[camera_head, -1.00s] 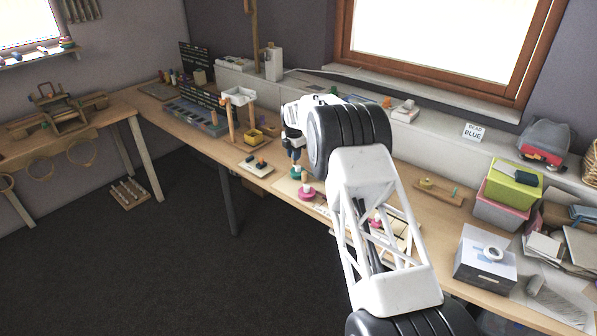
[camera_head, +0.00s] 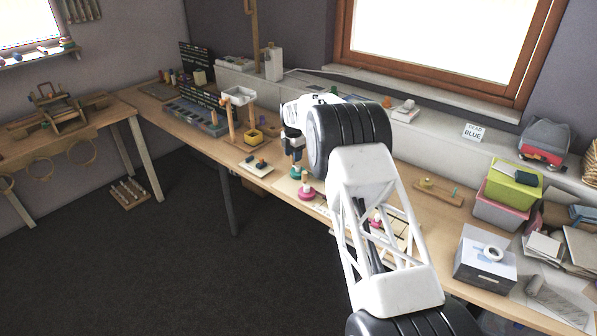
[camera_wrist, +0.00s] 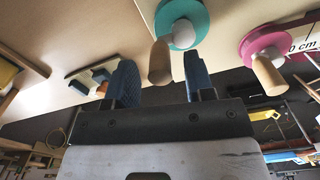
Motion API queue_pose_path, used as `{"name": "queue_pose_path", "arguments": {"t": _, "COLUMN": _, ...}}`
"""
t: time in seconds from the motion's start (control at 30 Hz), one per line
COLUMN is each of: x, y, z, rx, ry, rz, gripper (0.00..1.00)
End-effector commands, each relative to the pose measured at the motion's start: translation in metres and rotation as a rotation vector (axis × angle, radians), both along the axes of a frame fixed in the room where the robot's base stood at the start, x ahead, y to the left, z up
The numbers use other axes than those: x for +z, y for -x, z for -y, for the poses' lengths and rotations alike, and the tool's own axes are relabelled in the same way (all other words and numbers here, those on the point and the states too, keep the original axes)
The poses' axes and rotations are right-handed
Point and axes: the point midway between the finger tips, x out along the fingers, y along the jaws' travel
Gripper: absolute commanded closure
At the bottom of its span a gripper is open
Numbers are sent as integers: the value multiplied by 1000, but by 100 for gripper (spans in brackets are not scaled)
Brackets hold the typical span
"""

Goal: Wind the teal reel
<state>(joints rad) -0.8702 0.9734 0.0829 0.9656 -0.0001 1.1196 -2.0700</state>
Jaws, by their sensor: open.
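The teal reel (camera_wrist: 187,14) is a flat teal disc with a white hub and a wooden handle (camera_wrist: 160,62), at the top middle of the wrist view. In the camera_head view the teal reel (camera_head: 295,173) shows small on the bench, just below my gripper (camera_head: 292,152). My gripper (camera_wrist: 160,80) is open, its two dark blue fingers apart. In the wrist view the handle appears in the gap between the fingers, nearer the right one; I cannot tell whether it touches either. Nothing is held.
A pink reel (camera_wrist: 262,46) with its own handle stands close to the right of the teal reel. A small board with dark blocks (camera_head: 256,165) lies to the left. The bench's front edge is close by.

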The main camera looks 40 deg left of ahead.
Motion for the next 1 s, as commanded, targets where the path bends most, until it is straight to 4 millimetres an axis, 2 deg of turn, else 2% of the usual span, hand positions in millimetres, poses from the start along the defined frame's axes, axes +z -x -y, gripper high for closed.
{"name": "queue_pose_path", "arguments": {"t": 1.0, "x": 66, "y": 0, "z": 0, "rx": 0, "ry": -1, "rz": 0, "gripper": 51}}
